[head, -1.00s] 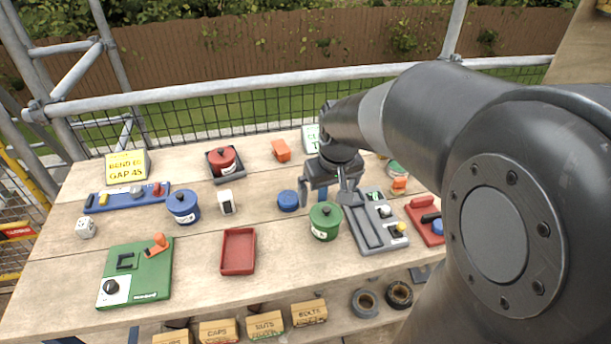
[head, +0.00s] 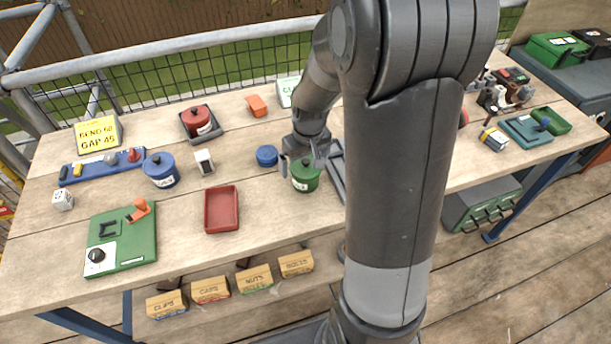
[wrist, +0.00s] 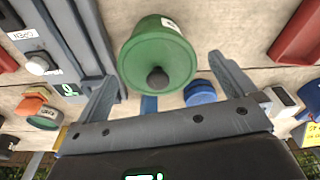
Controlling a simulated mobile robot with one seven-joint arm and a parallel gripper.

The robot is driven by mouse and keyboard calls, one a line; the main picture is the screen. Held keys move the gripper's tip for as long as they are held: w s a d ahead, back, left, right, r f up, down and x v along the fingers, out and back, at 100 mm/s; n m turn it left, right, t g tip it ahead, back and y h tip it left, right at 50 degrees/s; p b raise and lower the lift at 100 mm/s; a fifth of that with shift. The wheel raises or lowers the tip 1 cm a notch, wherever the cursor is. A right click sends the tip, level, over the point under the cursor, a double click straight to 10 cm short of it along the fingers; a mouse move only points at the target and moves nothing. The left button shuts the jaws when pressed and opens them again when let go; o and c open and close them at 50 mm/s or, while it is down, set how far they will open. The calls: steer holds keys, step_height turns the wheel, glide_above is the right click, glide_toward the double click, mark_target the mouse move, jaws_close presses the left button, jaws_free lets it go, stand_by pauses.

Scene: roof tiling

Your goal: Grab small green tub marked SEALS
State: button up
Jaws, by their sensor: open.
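A green lidded tub (head: 305,178) with a dark knob and a white label stands on the bench; the label is too small to read. In the wrist view the green tub (wrist: 150,50) sits ahead of and between my fingers, its knob towards me. My gripper (head: 301,160) is just above and behind it in the head view, partly overlapping its lid. In the wrist view my gripper (wrist: 161,75) is open, with one finger on each side of the tub and nothing held. A smaller green round container (wrist: 46,121) shows at the wrist view's left, beside an orange block.
A blue round tin (head: 266,155) stands close left of the tub. A red tray (head: 221,209) and blue lidded pot (head: 160,170) are further left. Bare wood lies in front of the tub.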

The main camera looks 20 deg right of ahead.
mark_target(301, 186)
step_height(301, 186, down, 4)
steer(key=shift+w+f, duration=0.1)
steer(key=shift+w, duration=0.05)
steer(key=shift+d, duration=0.1)
steer(key=c, duration=1)
